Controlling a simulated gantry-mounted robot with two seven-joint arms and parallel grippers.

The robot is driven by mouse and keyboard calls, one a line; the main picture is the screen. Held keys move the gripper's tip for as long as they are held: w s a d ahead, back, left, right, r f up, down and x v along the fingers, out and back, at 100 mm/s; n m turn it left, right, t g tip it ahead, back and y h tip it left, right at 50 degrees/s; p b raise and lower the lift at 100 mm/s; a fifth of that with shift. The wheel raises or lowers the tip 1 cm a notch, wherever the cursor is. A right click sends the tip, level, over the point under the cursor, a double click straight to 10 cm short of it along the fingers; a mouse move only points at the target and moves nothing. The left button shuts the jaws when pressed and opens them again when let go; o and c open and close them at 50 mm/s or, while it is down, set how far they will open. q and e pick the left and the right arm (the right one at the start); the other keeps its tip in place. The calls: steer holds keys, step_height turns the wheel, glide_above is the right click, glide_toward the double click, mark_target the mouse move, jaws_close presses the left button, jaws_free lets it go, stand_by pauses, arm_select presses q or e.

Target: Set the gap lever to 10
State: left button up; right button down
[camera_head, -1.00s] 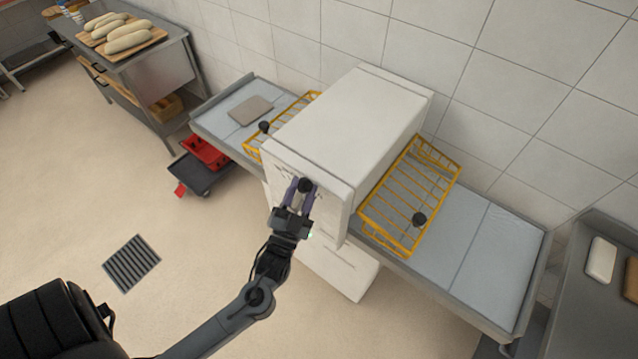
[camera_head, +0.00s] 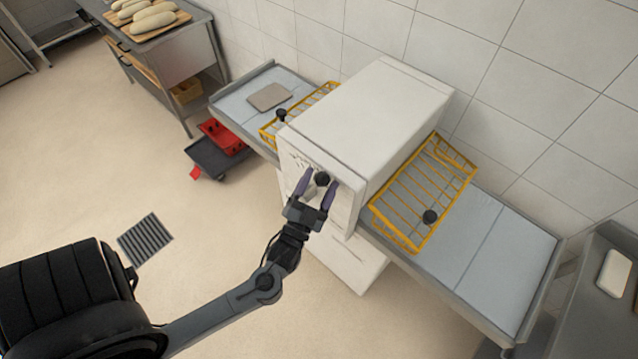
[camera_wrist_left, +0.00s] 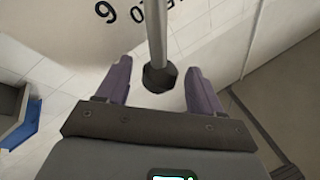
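The gap lever is a grey metal rod with a dark knob (camera_head: 322,179) on the front of the white machine (camera_head: 362,115). In the left wrist view the knob (camera_wrist_left: 159,77) hangs at the end of the rod, with a black 9 and part of another number on the white face behind it. My left gripper (camera_head: 319,187) is open, its purple fingers (camera_wrist_left: 158,85) on either side of the knob with space between. The lever's pointer setting cannot be read. My right gripper is out of view.
Yellow wire guards (camera_head: 425,190) stand on both sides of the machine over grey conveyor tables (camera_head: 490,262). A flat dough piece (camera_head: 270,96) lies on the left table. A red and dark cart (camera_head: 215,158) stands below it.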

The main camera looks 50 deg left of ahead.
arm_select(q)
steer(key=shift+s, duration=0.1)
steer(key=b+v, duration=0.2)
steer(key=v, duration=0.8)
steer(key=shift+s+d+f, duration=0.15)
steer(key=shift+s+f, duration=0.05)
steer(key=shift+s, duration=0.05)
steer(key=shift+w, duration=0.1)
